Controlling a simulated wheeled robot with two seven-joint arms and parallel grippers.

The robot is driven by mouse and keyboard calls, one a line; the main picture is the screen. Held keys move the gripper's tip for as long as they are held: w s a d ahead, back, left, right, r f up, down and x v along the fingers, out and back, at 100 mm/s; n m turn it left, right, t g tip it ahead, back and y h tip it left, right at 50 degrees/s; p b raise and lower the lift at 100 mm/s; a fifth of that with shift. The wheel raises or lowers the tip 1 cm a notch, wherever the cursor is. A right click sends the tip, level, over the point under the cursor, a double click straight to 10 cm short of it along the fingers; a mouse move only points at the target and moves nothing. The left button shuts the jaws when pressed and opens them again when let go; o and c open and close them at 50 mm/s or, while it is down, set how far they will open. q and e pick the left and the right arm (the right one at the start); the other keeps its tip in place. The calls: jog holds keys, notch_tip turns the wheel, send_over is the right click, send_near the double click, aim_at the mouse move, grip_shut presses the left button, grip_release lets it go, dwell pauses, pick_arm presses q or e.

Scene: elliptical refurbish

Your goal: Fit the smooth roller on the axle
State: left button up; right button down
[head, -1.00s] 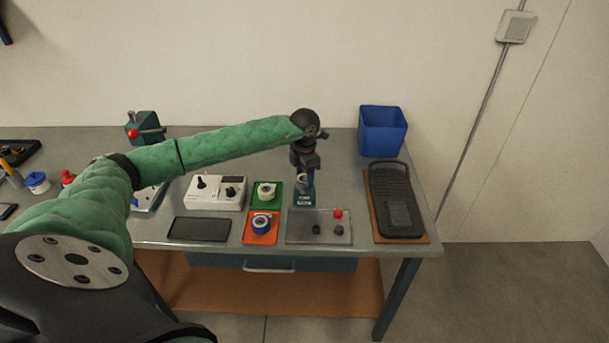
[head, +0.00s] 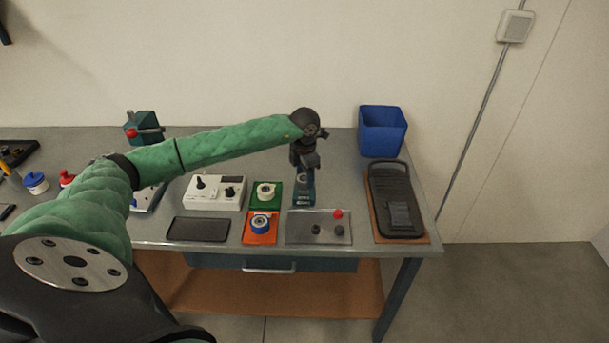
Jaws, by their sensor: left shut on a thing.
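My left gripper (head: 304,166) reaches in from the left and points down over a small teal stand (head: 304,198) on the bench. It is shut on a small part, which its fingers and the stand's dark shapes make too hard to see clearly. I cannot tell the smooth roller or the axle apart there, nor whether they touch. A cream ring-shaped part (head: 266,190) sits on a green mat. A blue part with a pale top (head: 261,222) sits on an orange mat. My right gripper is out of view.
A grey tray (head: 296,236) with small knobs lies in front of the stand. A black pedal (head: 397,200) lies on a brown board at right, with a blue bin (head: 382,130) behind. A white control box (head: 215,194) and dark flat panel (head: 198,230) lie left.

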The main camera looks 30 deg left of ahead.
pick_arm(q)
jog(key=shift+b, duration=0.4)
jog(key=shift+f+b, duration=0.45)
jog(key=shift+f, duration=0.1)
dwell(0.5)
jog(key=o, duration=0.8)
jog(key=shift+c, duration=0.2)
notch_tip(320, 180, up, 11)
jog(key=p, duration=0.2)
jog(key=shift+p, duration=0.3)
dwell(0.4)
jog(key=shift+d, duration=0.1)
dwell(0.4)
